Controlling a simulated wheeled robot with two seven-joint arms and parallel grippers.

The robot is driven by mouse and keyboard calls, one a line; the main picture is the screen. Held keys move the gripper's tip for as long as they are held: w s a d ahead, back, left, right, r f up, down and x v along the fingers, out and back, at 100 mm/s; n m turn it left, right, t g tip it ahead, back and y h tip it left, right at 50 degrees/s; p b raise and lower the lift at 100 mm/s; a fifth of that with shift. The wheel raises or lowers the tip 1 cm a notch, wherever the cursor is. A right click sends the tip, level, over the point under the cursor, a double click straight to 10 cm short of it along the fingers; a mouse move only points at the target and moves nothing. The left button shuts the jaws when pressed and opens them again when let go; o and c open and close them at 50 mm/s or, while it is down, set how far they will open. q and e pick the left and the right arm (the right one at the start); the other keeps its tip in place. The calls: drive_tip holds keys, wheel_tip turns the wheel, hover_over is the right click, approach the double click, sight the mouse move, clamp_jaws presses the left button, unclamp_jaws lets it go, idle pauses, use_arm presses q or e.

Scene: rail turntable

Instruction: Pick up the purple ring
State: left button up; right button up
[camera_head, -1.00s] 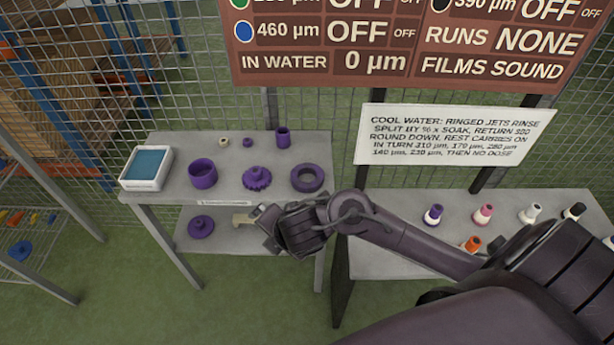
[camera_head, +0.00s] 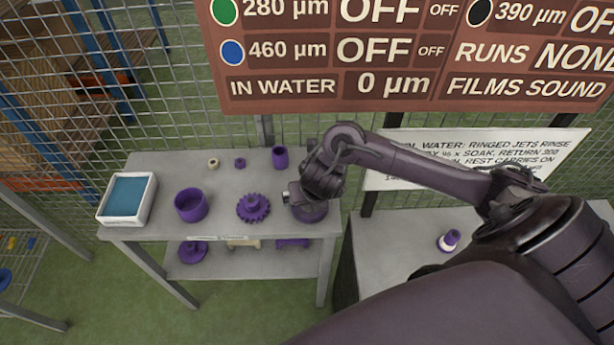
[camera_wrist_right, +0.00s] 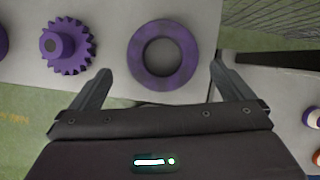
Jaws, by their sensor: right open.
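The purple ring (camera_wrist_right: 163,55) lies flat on the grey table top, near its right end. In the head view the ring (camera_head: 311,212) is mostly covered by my right gripper (camera_head: 289,197), which is above it. In the right wrist view my right gripper (camera_wrist_right: 154,75) is open, with one finger at the lower left of the ring and the other at its lower right. The ring lies ahead of and between the fingers, and nothing is held. My left gripper is not in view.
A purple gear (camera_head: 253,207) stands close left of the ring. A purple cup (camera_head: 191,205), a small purple cylinder (camera_head: 280,157) and a blue-topped white tray (camera_head: 104,212) share the table (camera_head: 165,225). A second table (camera_head: 400,240) stands at right, with a wire fence behind.

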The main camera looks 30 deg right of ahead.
drive_tip(key=f, duration=0.2)
drive_tip(key=f+b, duration=0.1)
drive_tip(key=shift+w+d+f, duration=0.25)
drive_tip(key=shift+f, duration=0.15)
drive_tip(key=shift+x, duration=1)
drive_tip(key=shift+w+d, duration=0.1)
drive_tip(key=shift+w, duration=0.1)
drive_tip(key=c, duration=0.9)
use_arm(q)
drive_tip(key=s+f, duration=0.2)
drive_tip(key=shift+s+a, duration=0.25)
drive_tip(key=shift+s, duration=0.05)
use_arm(e)
drive_tip(key=shift+c, duration=0.3)
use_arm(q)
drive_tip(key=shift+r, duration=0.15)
use_arm(e)
drive_tip(key=shift+r, duration=0.15)
